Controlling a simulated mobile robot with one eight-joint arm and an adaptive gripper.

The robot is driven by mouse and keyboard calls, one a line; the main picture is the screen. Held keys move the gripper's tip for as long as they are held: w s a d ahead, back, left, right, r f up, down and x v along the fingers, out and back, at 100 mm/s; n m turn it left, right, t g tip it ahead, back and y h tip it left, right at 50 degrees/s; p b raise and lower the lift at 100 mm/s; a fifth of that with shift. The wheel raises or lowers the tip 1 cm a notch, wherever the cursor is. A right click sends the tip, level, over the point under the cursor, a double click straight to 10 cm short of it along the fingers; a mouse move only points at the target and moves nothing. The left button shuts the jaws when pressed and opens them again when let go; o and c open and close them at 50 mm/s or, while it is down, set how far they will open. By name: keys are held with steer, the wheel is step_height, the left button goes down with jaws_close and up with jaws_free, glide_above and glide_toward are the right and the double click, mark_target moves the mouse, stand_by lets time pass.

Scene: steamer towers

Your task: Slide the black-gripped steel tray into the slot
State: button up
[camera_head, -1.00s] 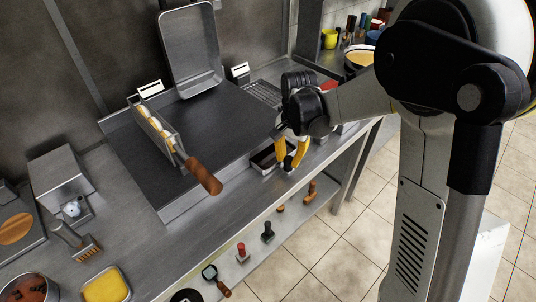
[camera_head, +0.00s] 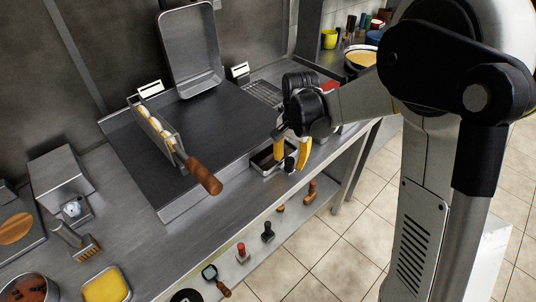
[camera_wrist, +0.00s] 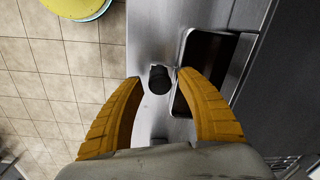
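A black grip (camera_wrist: 159,80) stands between the two yellow fingers of my gripper (camera_wrist: 161,77) in the wrist view, with gaps on both sides. The same grip shows small between the fingertips in the head view (camera_head: 289,163). My gripper (camera_head: 291,164) is open at the counter's front edge, beside the griddle. A steel-rimmed, dark-bottomed tray or bin (camera_head: 261,169) lies just behind the grip; its rim also shows in the wrist view (camera_wrist: 183,47). My gripper partly hides it. I cannot tell whether the grip joins this rim, nor make out the slot clearly.
The flat griddle (camera_head: 190,135) fills the counter to the left, with a wooden-handled basket (camera_head: 160,132) on it. A raised lid-like steel pan (camera_head: 190,50) stands behind. A lower shelf (camera_head: 255,255) holds several black, red and wooden grips. Tiled floor (camera_head: 335,245) lies in front.

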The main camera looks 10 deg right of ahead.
step_height(320, 180, up, 12)
steer(key=s+d+r+n+t, duration=0.1)
steer(key=s+d+n+t, duration=0.1)
steer(key=s, duration=0.7)
steer(key=s+d+r+n+t, duration=0.1)
steer(key=s+d+n+t, duration=0.2)
steer(key=s, duration=0.7)
steer(key=shift+s+n+t, duration=0.25)
steer(key=shift+n+t, duration=0.65)
steer(key=shift+n, duration=0.3)
steer(key=shift+a+r, duration=0.1)
